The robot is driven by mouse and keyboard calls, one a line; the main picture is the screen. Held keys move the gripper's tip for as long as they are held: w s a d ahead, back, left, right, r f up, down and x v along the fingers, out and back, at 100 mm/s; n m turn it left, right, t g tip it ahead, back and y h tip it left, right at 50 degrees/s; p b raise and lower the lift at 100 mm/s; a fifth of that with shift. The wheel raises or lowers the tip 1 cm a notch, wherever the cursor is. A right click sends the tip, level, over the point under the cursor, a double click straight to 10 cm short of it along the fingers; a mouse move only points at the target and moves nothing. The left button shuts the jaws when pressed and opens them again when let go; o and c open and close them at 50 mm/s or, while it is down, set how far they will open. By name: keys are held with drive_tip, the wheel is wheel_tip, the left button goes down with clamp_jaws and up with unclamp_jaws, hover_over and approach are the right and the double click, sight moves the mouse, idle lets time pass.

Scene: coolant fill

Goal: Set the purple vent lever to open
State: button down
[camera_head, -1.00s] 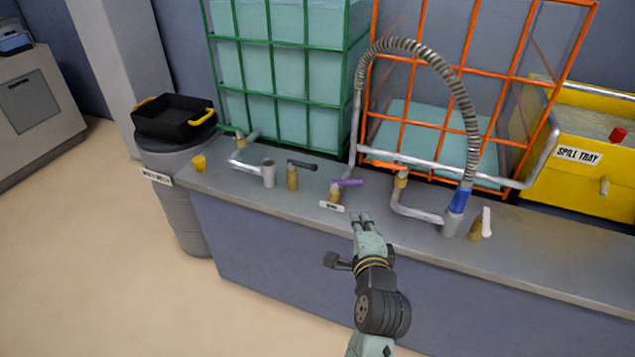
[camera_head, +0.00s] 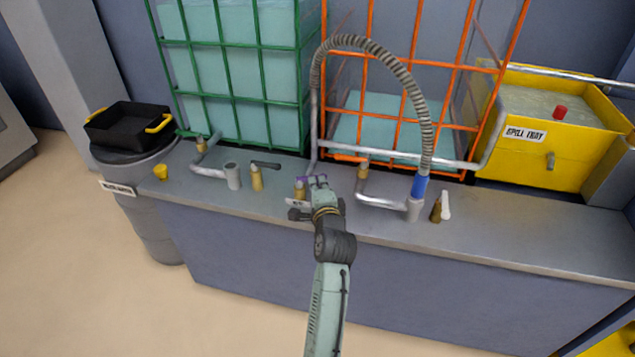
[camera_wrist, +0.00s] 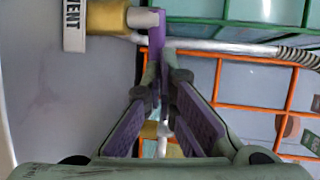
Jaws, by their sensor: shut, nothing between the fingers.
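The purple vent lever (camera_head: 311,178) sits on a short brass valve (camera_head: 299,190) on the bench, beside a small white label (camera_head: 297,203). In the wrist view the purple lever (camera_wrist: 159,32) sticks out from the brass valve (camera_wrist: 107,17), next to the VENT label (camera_wrist: 73,25). My gripper (camera_head: 318,184) is shut and empty, with its tips at the lever. In the wrist view my gripper's fingertips (camera_wrist: 162,75) overlap the lever's far end; I cannot tell whether they touch it. In the head view my gripper partly hides the lever.
A black-handled valve (camera_head: 257,178) stands to the left, and a pipe with a blue-collared hose (camera_head: 419,187) to the right. Behind are a green-caged tank (camera_head: 240,95) and an orange cage (camera_head: 400,120). A yellow spill tray (camera_head: 545,150) is at right.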

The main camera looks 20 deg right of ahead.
drive_tip(key=shift+w+d+n+y+b, duration=0.35)
drive_tip(key=shift+n+y+b, duration=0.15)
drive_tip(key=shift+n+y, duration=0.3)
idle(0.4)
drive_tip(key=shift+w+d+n+y+b, duration=0.2)
drive_tip(key=shift+n+y, duration=0.15)
drive_tip(key=shift+y, duration=0.2)
drive_tip(key=shift+w+d+n+y+b, duration=0.1)
drive_tip(key=shift+n+y+b, duration=0.2)
drive_tip(key=shift+y, duration=0.3)
drive_tip(key=shift+w+d+n+y+b, duration=0.15)
drive_tip(key=shift+n+y, duration=0.2)
drive_tip(key=shift+y, duration=0.2)
drive_tip(key=n+y, duration=0.1)
drive_tip(key=w+n+y+b, duration=0.1)
drive_tip(key=y, duration=0.1)
drive_tip(key=n+g+y, duration=0.1)
drive_tip(key=shift+w+d+n+y, duration=0.3)
drive_tip(key=shift+w, duration=0.05)
drive_tip(key=shift+w+n+g+y, duration=0.2)
drive_tip(key=shift+n+g+y, duration=0.1)
drive_tip(key=shift+y, duration=0.1)
drive_tip(key=shift+w+b, duration=0.2)
drive_tip(key=shift+b, duration=0.15)
drive_tip(key=shift+w+d+r+n+g+y, duration=0.1)
drive_tip(key=shift+w+n+g+y, duration=0.4)
drive_tip(key=shift+n+y, duration=0.15)
drive_tip(key=shift+w, duration=0.1)
drive_tip(key=shift+w+a, duration=0.2)
drive_tip(key=shift+w, duration=0.4)
